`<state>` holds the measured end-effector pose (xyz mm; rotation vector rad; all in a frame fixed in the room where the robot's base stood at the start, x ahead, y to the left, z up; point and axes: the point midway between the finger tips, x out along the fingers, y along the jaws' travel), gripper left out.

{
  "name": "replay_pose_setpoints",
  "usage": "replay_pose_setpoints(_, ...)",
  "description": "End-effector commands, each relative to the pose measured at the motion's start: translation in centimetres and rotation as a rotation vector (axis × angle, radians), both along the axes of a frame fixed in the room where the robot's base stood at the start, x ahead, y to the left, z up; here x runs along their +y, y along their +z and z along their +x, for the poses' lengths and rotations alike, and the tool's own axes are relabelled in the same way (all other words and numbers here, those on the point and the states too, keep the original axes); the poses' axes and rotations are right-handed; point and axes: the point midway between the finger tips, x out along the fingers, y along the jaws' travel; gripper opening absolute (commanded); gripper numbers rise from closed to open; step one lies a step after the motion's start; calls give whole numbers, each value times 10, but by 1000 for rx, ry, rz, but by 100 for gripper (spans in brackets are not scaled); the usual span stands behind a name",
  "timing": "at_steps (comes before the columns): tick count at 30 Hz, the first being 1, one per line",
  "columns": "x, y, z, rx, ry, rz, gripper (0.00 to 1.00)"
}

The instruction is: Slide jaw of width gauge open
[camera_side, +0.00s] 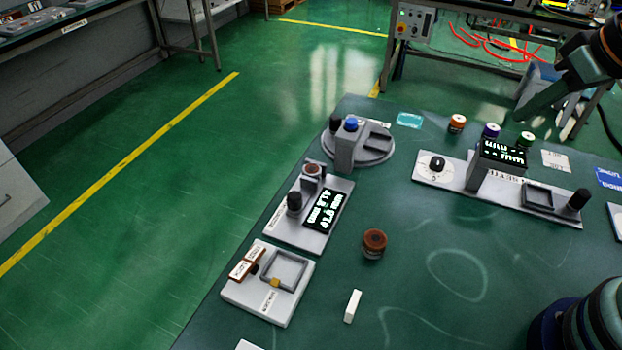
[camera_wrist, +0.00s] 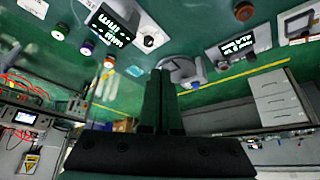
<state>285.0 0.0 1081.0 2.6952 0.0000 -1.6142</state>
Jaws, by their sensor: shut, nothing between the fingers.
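A grey station with a lit display (camera_side: 323,209), a dark round knob (camera_side: 294,202) and a brown-topped post stands at the left table edge. It looks like the width gauge, but its lettering is too small to be sure. It also seems to show at the upper right of the wrist view (camera_wrist: 238,46). I cannot tell how far its jaw is open. My gripper (camera_side: 522,118) is at the upper right of the side view, raised and well apart from this station. In the wrist view, the fingers (camera_wrist: 161,75) are shut together with nothing between them.
A long panel (camera_side: 450,175) with a dial, display and black knob lies at the right. A round grey base with a blue button (camera_side: 351,124) stands at the back. A tray fixture (camera_side: 250,291), brown-capped jar (camera_side: 374,243) and white block (camera_side: 352,306) are nearer. The mid-table is mostly clear.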

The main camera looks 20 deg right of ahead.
Motion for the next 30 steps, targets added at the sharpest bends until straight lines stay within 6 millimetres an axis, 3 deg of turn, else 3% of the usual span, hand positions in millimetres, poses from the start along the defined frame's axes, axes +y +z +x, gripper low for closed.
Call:
replay_pose_setpoints(3, 0, 0, 0, 0, 0, 0, 4)
replay_pose_setpoints(8, 6, 1, 6, 5, 20, 1, 65)
replay_pose_setpoints(14, 44, -2, 41, 30, 125, 3, 66)
replay_pose_setpoints(20, 106, -16, 82, 53, 260, 3, 66)
replay_pose_setpoints(24, 157, -36, 103, 69, 353, 2, 66)
replay_pose_setpoints(30, 230, -76, 118, 92, 478, -4, 66)
